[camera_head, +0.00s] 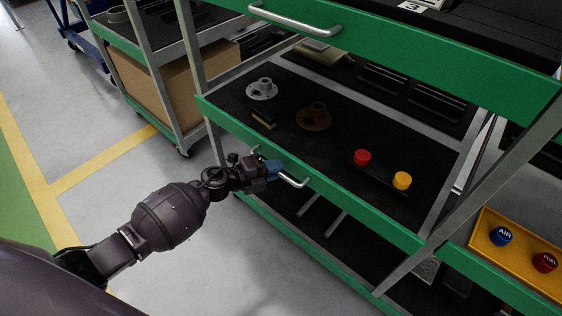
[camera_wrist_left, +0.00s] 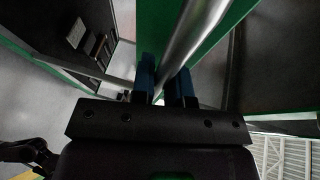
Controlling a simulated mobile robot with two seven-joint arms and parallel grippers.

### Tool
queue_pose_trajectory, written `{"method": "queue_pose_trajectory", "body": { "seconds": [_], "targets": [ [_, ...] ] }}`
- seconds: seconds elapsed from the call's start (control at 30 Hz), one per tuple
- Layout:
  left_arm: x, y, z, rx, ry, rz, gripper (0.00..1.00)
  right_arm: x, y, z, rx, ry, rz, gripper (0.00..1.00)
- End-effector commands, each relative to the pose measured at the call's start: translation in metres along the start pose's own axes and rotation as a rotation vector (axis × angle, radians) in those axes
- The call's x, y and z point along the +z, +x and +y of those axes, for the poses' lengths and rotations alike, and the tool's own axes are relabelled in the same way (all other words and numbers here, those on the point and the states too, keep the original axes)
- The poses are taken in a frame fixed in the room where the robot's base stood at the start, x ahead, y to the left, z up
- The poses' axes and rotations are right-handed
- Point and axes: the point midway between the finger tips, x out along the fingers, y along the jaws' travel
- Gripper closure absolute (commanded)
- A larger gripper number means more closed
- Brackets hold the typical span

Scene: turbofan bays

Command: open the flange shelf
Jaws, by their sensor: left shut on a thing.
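The flange shelf (camera_head: 350,198) is a dark tray with a green front edge, in the middle of the rack in the head view. A pale grey flange (camera_head: 262,89) and a rusty brown flange (camera_head: 318,117) stand on it. Its silver bar handle (camera_head: 294,182) is on the green front. My left gripper (camera_head: 270,169) is shut on the left part of this handle. In the left wrist view, the blue fingertips (camera_wrist_left: 163,85) sit either side of the bar (camera_wrist_left: 190,45). How far the shelf is pulled out, I cannot tell. My right gripper is not in view.
A red cap (camera_head: 362,157) and a yellow cap (camera_head: 402,180) stand on the same shelf. Above is another green-fronted shelf with a handle (camera_head: 295,20). A yellow tray (camera_head: 483,232) with AIR and FUEL caps is at lower right. The floor before the rack is clear.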

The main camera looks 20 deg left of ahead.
Motion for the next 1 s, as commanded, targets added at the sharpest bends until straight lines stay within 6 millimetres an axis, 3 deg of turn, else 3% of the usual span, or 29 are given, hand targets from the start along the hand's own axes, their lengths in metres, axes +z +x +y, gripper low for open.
{"method": "queue_pose_trajectory", "body": {
  "seconds": [1.0],
  "targets": [
    [-0.104, -0.252, 0.053, 0.002, -0.001, -0.002, 1.0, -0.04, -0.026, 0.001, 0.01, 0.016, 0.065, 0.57]
  ]
}}
